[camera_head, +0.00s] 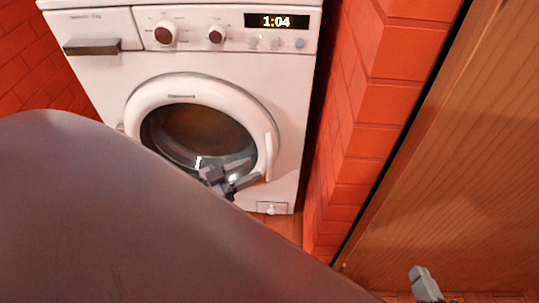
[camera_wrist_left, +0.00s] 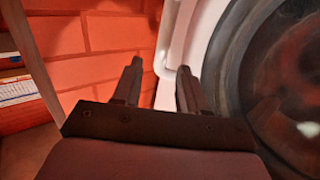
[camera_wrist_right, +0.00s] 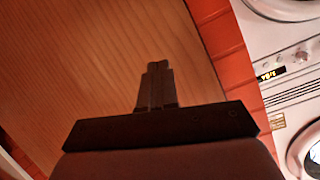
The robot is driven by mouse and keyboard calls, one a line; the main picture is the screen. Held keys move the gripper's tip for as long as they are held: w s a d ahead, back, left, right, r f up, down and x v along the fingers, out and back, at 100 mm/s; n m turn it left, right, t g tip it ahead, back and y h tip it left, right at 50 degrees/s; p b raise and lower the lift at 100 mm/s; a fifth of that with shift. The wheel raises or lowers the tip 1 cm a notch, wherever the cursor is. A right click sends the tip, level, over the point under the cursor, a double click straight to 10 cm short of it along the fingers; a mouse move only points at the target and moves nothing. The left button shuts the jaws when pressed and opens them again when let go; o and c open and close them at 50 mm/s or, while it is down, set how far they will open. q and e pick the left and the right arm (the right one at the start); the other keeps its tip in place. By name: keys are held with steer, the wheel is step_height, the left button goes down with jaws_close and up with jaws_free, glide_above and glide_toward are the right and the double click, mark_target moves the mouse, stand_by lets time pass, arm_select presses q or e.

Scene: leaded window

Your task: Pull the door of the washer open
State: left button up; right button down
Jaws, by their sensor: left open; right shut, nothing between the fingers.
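The white washer (camera_head: 230,68) stands upright ahead, with its round door (camera_head: 140,100) closed as far as I can see. The door has a white rim, dark glass and a pale upright handle (camera_head: 269,153) on its right side. My left gripper (camera_head: 246,182) is in front of the door's lower right, near the handle's lower end. In the left wrist view its two fingers (camera_wrist_left: 160,82) are apart, and the handle (camera_wrist_left: 163,52) appears just beyond the gap between them. Contact cannot be told. My right gripper (camera_head: 425,283) is shut and empty, low at the right, away from the washer.
An orange brick wall (camera_head: 375,100) stands close to the washer's right, with a wooden panel (camera_head: 460,170) beyond it. My left arm covers the lower left of the head view. In the right wrist view the wooden panel (camera_wrist_right: 90,70) is in front of my right gripper.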

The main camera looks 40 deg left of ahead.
mark_target(270, 162)
arm_select(q)
steer(key=shift+h, duration=0.3)
steer(key=shift+a+f+b+x, duration=0.15)
steer(key=shift+b+x, duration=0.35)
steer(key=shift+x, duration=0.7)
steer(key=shift+f+b+x, duration=0.25)
steer(key=shift+b+x, duration=0.2)
steer(key=shift+x, duration=0.7)
steer(key=shift+a+f+b+x, duration=0.15)
steer(key=shift+b+x, duration=0.35)
steer(key=shift+x, duration=0.7)
steer(key=shift+w, duration=0.15)
jaws_close()
